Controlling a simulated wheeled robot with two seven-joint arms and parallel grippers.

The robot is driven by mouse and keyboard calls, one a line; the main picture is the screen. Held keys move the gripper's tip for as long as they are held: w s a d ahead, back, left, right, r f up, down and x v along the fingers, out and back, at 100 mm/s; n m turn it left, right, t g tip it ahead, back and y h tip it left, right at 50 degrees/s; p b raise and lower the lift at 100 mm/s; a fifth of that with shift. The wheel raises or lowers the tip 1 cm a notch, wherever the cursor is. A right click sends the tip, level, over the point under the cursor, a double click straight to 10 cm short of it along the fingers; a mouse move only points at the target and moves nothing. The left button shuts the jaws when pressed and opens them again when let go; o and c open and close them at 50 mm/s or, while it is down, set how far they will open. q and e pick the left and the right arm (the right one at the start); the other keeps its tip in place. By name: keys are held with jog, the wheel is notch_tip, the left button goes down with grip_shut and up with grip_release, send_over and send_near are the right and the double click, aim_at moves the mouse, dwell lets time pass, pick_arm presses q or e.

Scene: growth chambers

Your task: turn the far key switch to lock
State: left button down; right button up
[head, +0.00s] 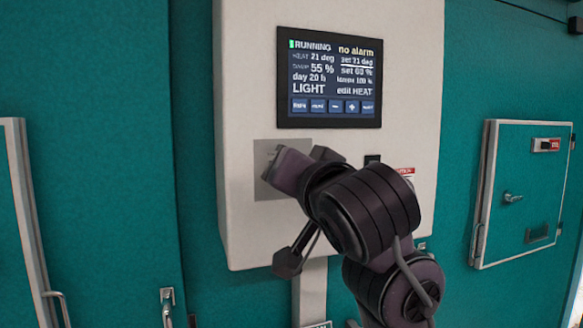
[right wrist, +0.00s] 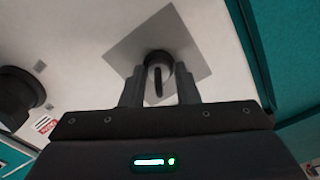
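The key switch (right wrist: 158,72) shows in the right wrist view as a dark round barrel with a narrow black key, on a square grey plate (right wrist: 123,50). The key lies along the picture's vertical. My right gripper (right wrist: 159,75) has its two fingers apart, one on each side of the key, with gaps visible between them and it. In the head view the grey plate (head: 265,190) is on the white control box below the screen, and my right gripper (head: 275,168) is in front of it, hiding the switch. My left gripper is in neither view.
The control box (head: 240,100) carries a lit screen (head: 330,78) reading RUNNING and no alarm. A dark round part (right wrist: 15,95) and a red-and-white label (right wrist: 45,124) are beside the plate. A white-framed teal door panel (head: 520,190) stands at right.

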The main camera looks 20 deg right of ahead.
jog(key=shift+d, duration=0.1)
grip_shut()
jog(key=n+p, duration=0.2)
jog(key=n, duration=0.3)
jog(key=shift+n, duration=0.4)
jog(key=n+p, duration=0.2)
jog(key=n, duration=0.2)
jog(key=shift+f+n+p, duration=0.1)
jog(key=shift+n+p, duration=0.5)
jog(key=shift+n, duration=0.5)
